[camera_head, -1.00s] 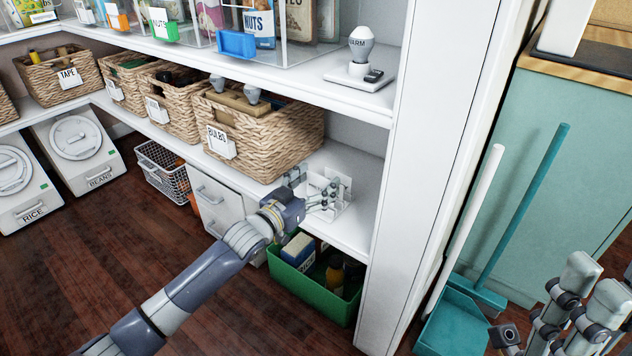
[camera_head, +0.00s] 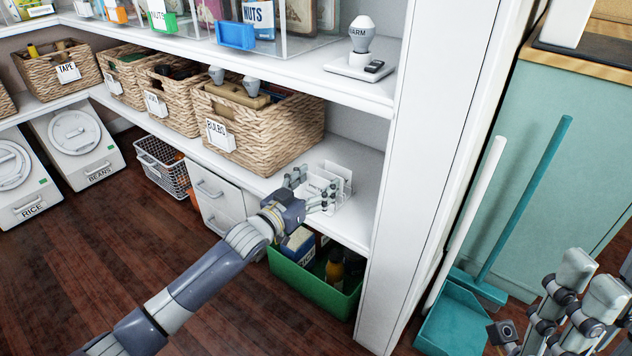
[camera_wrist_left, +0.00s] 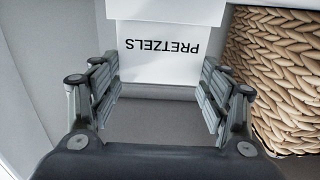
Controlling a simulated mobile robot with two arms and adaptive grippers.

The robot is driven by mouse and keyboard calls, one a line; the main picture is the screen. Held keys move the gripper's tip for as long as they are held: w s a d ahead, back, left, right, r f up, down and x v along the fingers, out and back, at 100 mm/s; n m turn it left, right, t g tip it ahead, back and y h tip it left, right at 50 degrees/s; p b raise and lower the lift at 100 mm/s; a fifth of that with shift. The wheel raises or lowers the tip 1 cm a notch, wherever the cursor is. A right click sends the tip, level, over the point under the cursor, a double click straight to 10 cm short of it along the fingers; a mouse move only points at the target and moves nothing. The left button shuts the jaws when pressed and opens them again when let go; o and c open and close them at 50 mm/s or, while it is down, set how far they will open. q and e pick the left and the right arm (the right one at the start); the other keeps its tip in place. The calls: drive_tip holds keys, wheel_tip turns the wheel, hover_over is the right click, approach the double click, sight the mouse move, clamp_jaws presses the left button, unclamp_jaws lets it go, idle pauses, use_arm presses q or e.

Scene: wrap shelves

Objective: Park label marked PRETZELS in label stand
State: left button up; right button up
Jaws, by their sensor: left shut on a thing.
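The label marked PRETZELS (camera_wrist_left: 158,55) is a white card. Its text is upside down in the left wrist view, and it shows between the two fingers. My left gripper (camera_head: 325,192) is shut on it at the front of the label stand. The label stand (camera_head: 345,172) is a small white rack with upright panels on the lower shelf, right of the BULBS basket. My fingers hide part of the stand, and I cannot tell whether the label is seated in it. My right gripper (camera_head: 590,285) is at the lower right, away from the shelves; its jaw gap is unclear.
The BULBS basket (camera_head: 270,135) stands close left of the stand. A white shelf post (camera_head: 420,170) bounds the right side. A shelf with a bulb lamp (camera_head: 361,40) is above. A green crate (camera_head: 310,288) sits below. A teal dustpan (camera_head: 455,318) is at the right.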

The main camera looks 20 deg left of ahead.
use_arm(q)
drive_tip(key=shift+f, duration=0.45)
drive_tip(key=o, duration=0.8)
drive_tip(key=shift+s, duration=0.15)
drive_tip(key=shift+s+a, duration=0.15)
drive_tip(key=shift+s, duration=0.15)
drive_tip(key=v, duration=1.1)
drive_tip(key=shift+r, duration=0.1)
drive_tip(key=shift+s, duration=0.1)
